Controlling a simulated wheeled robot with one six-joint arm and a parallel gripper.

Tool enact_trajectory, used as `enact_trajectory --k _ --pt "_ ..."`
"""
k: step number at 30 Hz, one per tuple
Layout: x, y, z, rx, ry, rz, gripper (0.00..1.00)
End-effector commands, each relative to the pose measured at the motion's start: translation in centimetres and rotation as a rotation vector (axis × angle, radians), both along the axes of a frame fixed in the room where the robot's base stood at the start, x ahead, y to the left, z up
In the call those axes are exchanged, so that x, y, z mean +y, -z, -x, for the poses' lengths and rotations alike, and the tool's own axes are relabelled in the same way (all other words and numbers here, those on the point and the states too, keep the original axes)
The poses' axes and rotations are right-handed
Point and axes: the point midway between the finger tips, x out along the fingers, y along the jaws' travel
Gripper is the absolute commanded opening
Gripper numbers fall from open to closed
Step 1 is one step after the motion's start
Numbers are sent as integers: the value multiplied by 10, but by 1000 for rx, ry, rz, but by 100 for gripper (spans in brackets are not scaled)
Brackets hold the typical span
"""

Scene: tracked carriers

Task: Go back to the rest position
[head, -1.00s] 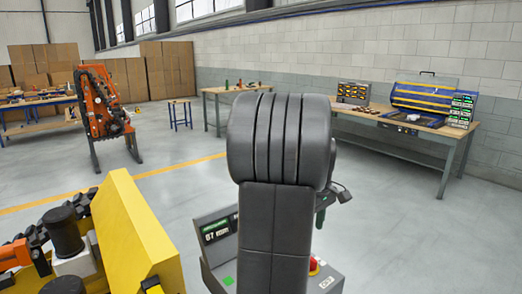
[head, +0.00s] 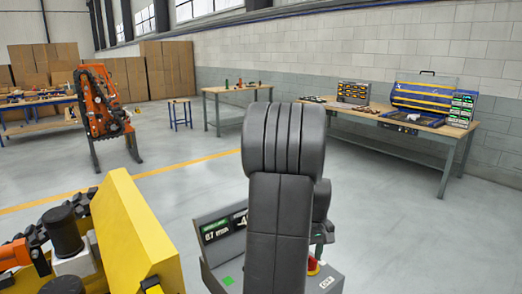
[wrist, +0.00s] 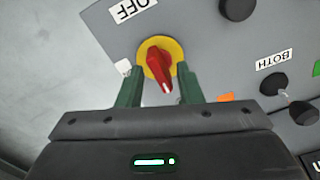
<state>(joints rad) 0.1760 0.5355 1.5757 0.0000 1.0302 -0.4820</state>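My gripper (wrist: 160,72) shows in the wrist view with its two green fingers apart and nothing clamped between them. A red rotary knob (wrist: 157,62) on a yellow disc lies between and just beyond the fingertips, on a grey control panel (wrist: 205,45). I see no contact, but the exact gap in depth is unclear. In the head view my dark arm stands in the middle and hides part of the grey console (head: 215,262). The gripper is mostly hidden there behind the arm. A red control (head: 313,266) shows at the console's right.
A yellow tracked carrier (head: 135,235) stands close at the left. An orange machine (head: 100,110) stands farther back. A workbench (head: 445,131) with cases is at the right, another table (head: 225,89) behind. Open floor lies between them. A black knob (wrist: 303,113) sits on the panel's right.

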Motion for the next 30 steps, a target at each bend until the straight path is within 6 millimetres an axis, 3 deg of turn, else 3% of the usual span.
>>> enact_trajectory --k 18,30 --pt "0 0 0 0 442 0 33" --pt "0 -1 0 0 502 0 33"
